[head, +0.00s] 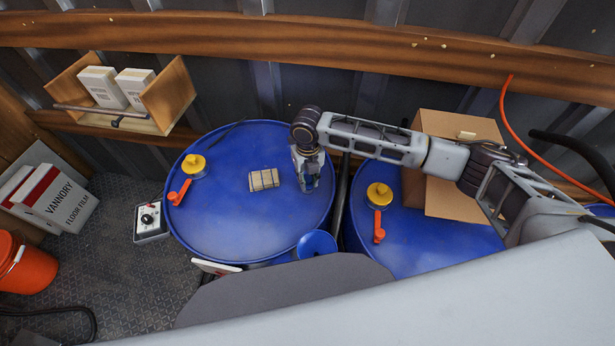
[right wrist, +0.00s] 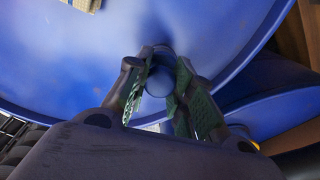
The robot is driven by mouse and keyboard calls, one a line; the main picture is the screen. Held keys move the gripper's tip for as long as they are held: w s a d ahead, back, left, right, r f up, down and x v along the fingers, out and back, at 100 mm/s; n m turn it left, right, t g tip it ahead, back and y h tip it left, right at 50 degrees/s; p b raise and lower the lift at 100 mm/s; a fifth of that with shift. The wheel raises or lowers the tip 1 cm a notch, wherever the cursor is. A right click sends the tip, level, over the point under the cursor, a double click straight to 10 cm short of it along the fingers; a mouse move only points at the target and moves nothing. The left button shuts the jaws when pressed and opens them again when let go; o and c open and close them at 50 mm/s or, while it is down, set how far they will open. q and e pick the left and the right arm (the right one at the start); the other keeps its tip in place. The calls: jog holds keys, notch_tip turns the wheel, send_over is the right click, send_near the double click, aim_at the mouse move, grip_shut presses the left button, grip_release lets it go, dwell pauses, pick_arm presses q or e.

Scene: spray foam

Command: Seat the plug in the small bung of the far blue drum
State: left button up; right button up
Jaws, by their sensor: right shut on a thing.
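My right gripper (head: 310,183) points down over the right part of this lid, near the rim. In the right wrist view its fingers (right wrist: 160,88) are closed around a small round dark blue piece (right wrist: 157,74), which looks like the plug. The small bung is not visible; it may be hidden under the gripper. I cannot tell whether the plug touches the lid. My left gripper is out of view.
A second blue drum (head: 410,255) stands at right with a yellow cap (head: 379,194) and a cardboard box (head: 455,130). A blue funnel (head: 316,243) is near the left drum's front edge.

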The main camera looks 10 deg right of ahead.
jog(key=shift+f, duration=0.15)
jog(key=o, duration=1.1)
jog(key=shift+r, duration=6.05)
jog(key=shift+s+f, duration=0.1)
jog(key=shift+s, duration=0.05)
